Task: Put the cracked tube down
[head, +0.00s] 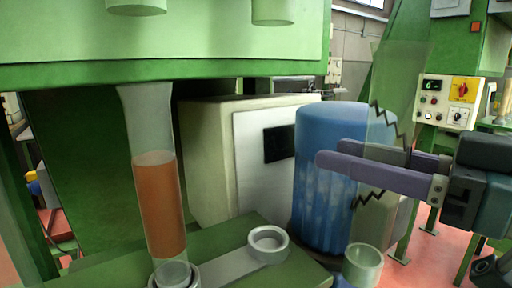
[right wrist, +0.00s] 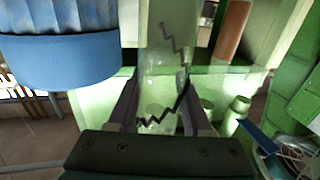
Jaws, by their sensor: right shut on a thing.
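The cracked tube (head: 400,80) is clear greenish glass with black zigzag cracks. My right gripper (head: 335,156) is shut around its middle and holds it roughly upright, slightly tilted, in front of the blue drum. In the right wrist view the tube (right wrist: 165,62) runs between my right gripper's fingers (right wrist: 160,100), with cracks above and near them. The fingers hide part of the tube in the head view. My left gripper is not in view.
A tube with orange-brown filling (head: 160,205) stands at a ring holder on the left. An empty ring holder (head: 268,244) sits on the green bench. A short green cup (head: 362,265) is below the held tube. The blue drum (head: 325,190) stands close behind. A green machine housing (head: 200,50) overhangs the bench.

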